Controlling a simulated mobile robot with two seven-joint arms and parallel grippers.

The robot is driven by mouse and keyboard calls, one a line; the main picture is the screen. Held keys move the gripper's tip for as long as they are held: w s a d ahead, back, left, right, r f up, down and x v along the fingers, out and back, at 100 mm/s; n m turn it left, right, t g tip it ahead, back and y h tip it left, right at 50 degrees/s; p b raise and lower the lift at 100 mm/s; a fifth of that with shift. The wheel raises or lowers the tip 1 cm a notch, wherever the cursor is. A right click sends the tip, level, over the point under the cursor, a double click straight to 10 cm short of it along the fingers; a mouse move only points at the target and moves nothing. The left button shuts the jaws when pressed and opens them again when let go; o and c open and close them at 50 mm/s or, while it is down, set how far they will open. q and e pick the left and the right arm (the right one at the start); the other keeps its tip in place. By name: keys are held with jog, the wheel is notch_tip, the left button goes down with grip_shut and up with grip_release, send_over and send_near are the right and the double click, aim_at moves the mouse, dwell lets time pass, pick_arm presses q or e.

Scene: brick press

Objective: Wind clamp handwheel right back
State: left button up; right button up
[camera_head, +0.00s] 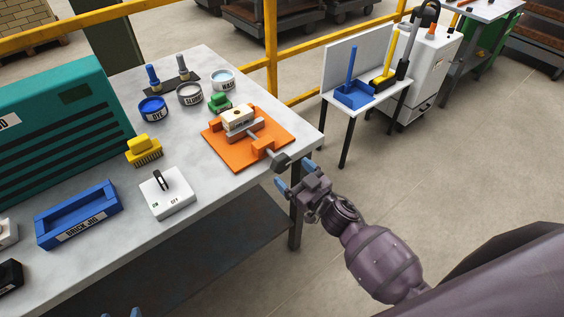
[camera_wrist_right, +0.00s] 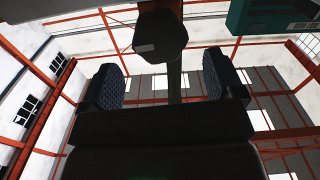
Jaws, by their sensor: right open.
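The dark grey clamp handwheel (camera_head: 281,161) sits at the front right end of the orange clamp (camera_head: 262,146), just past the table edge. The clamp's orange base plate (camera_head: 224,156) lies on the table, and a pale block (camera_head: 238,119) sits in the clamp. My right gripper (camera_head: 294,176) is open and empty beside the handwheel, fingers toward it. In the right wrist view the faceted handwheel (camera_wrist_right: 160,36) shows beyond the gap between the blue-padded fingers (camera_wrist_right: 163,82). Contact cannot be told. My left gripper (camera_head: 122,314) shows only two separated blue fingertips at the bottom edge.
A green box-like machine (camera_head: 60,125), blue brick jig (camera_head: 79,215), white switch box (camera_head: 167,193), yellow brush (camera_head: 144,150) and several small pots stand on the grey table (camera_head: 205,75). A yellow rail (camera_head: 271,50) runs behind.

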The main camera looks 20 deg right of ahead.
aim_at(284, 165)
jog(key=x, duration=0.5)
jog(key=shift+w+a, duration=0.1)
jog(key=c, duration=0.9)
jog(key=shift+n, duration=0.3)
